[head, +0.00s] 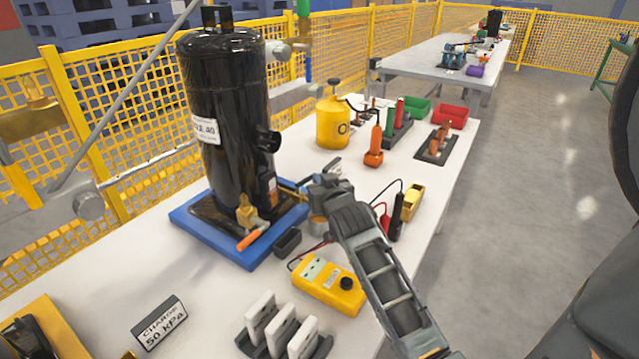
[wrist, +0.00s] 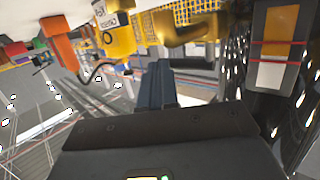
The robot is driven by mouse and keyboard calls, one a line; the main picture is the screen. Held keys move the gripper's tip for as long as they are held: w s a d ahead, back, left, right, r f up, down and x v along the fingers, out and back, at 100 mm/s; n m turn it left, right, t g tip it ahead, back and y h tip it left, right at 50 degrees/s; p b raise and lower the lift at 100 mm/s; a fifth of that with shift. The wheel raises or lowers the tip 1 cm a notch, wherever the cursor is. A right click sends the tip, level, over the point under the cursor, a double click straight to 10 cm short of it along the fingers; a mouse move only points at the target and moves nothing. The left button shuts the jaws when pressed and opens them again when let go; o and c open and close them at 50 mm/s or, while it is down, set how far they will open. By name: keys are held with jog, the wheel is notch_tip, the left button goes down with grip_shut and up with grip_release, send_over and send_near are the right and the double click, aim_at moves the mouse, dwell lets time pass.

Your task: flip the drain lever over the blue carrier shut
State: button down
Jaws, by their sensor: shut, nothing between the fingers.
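The black compressor (head: 230,110) stands upright on the blue carrier (head: 205,240). A brass drain valve (head: 247,212) sits low on its front. Its orange drain lever (head: 251,238) slants down to the left over the carrier's front edge. My gripper (head: 303,190) is right of the compressor, above the carrier's right side and apart from the lever. In the wrist view my gripper's fingers (wrist: 157,85) are together with nothing held. A brass-coloured fitting (wrist: 190,38) shows just beyond them, beside the dark compressor side (wrist: 247,85). The orange lever is not clearly seen in the wrist view.
A small black block (head: 287,242) stands beside the carrier. A yellow meter (head: 328,283), a yellow tank (head: 332,125) and an orange-handled tool (head: 374,148) stand on the white bench. A charge sign (head: 160,323) is at front left. Yellow mesh fencing (head: 115,110) runs behind.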

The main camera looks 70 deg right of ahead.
jog(key=v, duration=0.7)
jog(key=shift+s+a+b, duration=0.2)
jog(key=shift+a+b, duration=0.05)
jog(key=shift+b, duration=0.05)
jog(key=shift+r, duration=0.1)
dwell(0.5)
